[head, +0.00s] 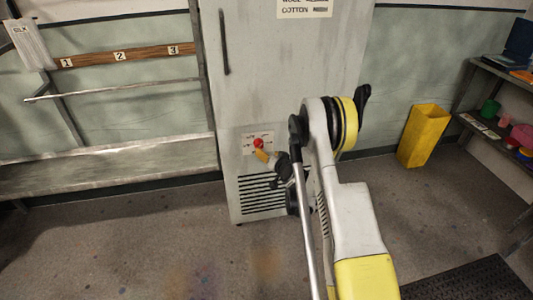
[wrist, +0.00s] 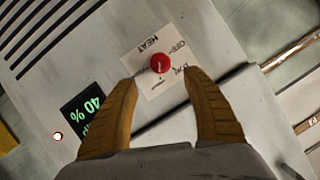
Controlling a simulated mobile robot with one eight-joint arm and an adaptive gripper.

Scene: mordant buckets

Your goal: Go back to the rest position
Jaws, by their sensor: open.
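My gripper (wrist: 160,78) is open, its two tan fingers spread apart with nothing between them. In the wrist view a round red knob (wrist: 160,63) on a white label plate lies just beyond and between the fingertips. The plate (wrist: 149,84) bears "HEAT" and "OFF"; its other words are partly hidden. In the head view my gripper (head: 264,156) is just below the red knob (head: 258,143) on the lower front of a grey cabinet (head: 285,80). I cannot tell whether a fingertip touches the panel.
A display reading 40 % (wrist: 92,108) is beside the left finger. A metal shelf (head: 110,170) stands left of the cabinet. A yellow bin (head: 424,136) and a dark rack (head: 490,128) are at the right. The floor (head: 150,250) in front is clear.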

